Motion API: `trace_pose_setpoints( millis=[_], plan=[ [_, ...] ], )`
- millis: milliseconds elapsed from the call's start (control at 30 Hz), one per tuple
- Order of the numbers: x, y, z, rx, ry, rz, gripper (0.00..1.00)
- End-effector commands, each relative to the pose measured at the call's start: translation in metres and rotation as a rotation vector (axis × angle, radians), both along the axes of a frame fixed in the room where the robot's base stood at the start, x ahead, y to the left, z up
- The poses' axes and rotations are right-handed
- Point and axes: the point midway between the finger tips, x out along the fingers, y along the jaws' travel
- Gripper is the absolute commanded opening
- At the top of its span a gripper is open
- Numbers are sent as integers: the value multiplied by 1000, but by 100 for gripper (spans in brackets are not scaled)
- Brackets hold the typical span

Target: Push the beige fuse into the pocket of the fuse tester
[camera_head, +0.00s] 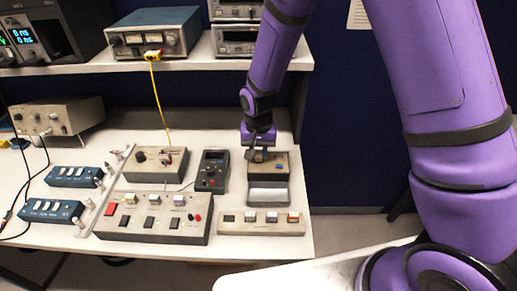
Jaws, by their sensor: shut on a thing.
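My gripper (260,156) is over the upper left part of a grey-beige box with a dark top and a pale front panel (268,195), which looks like the fuse tester. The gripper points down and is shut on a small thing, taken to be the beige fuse. The fuse is hidden by the fingers at this size. I cannot tell whether it touches the pocket or is in it. The pocket is also hidden behind the gripper. A small orange mark shows on the box's top, right of the fingers.
In front of the tester lies a low strip (239,229) with a dark slot and several coloured blocks. A dark handheld meter (212,171) stands close on the left. A switch box (150,232) is at the front left. A shelf with instruments (153,34) is behind.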

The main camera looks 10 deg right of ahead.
Motion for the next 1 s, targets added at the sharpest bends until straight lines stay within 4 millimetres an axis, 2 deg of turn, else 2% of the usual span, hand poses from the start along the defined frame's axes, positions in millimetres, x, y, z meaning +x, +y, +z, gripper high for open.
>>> trace_pose_setpoints(
  millis=[767,800,900,1000],
  plan=[
    [0,0,-17,0,1,0,0],
    [0,0,-17,0,0,0,31],
    [0,0,-17,0,0,0,54],
    [0,0,-17,0,0,0,54]
  ],
)
